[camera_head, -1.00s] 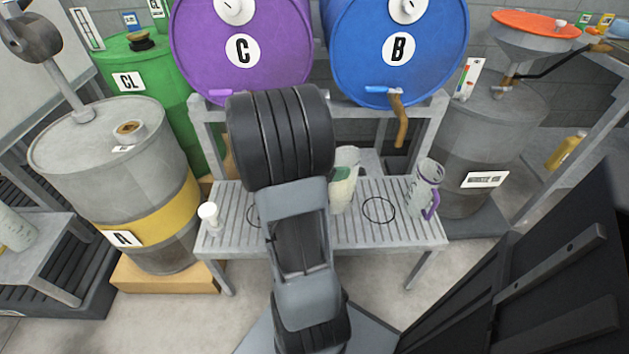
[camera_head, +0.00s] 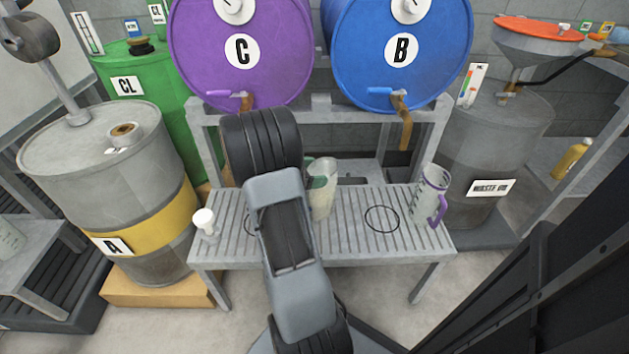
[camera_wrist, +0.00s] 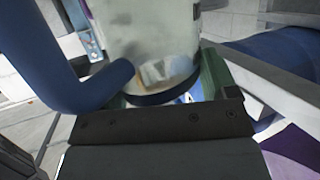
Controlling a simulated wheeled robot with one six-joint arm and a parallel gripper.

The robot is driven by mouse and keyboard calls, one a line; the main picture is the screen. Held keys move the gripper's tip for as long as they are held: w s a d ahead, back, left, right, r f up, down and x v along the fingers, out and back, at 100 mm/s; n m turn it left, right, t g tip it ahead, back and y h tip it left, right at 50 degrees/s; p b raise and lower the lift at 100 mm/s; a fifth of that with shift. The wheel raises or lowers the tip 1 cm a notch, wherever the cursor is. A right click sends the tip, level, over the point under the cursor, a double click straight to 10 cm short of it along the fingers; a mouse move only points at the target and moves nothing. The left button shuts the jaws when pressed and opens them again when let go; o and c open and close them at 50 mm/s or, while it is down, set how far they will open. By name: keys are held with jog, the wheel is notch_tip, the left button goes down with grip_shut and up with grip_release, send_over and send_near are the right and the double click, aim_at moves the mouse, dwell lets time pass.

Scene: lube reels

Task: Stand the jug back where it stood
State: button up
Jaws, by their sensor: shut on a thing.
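My gripper (camera_wrist: 165,88) is shut on a translucent jug (camera_wrist: 150,35) with a thick blue handle (camera_wrist: 55,55) and a dark base ring, seen close in the wrist view. In the head view the held jug (camera_head: 324,198) shows upright just right of my arm, over the slatted bench (camera_head: 340,240). A green part of my gripper shows beside it; my arm hides the rest. I cannot tell whether its base touches the slats. A black ring outline (camera_head: 382,219) on the bench is empty. Another ring (camera_head: 249,222) is partly hidden by my arm.
A second jug (camera_head: 430,200) with a purple handle stands at the bench's right end. A small white-topped item (camera_head: 204,220) stands at the left end. Purple drum C (camera_head: 240,80) and blue drum B (camera_head: 400,75) with taps overhang the back. A grey drum (camera_head: 100,150) stands left.

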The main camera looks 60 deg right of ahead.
jog(key=shift+f+b, duration=0.4)
jog(key=shift+f, duration=0.85)
jog(key=o, duration=1.7)
jog(key=shift+s, duration=0.1)
jog(key=shift+c, duration=0.2)
jog(key=p+v, duration=0.4)
jog(key=v, duration=0.8)
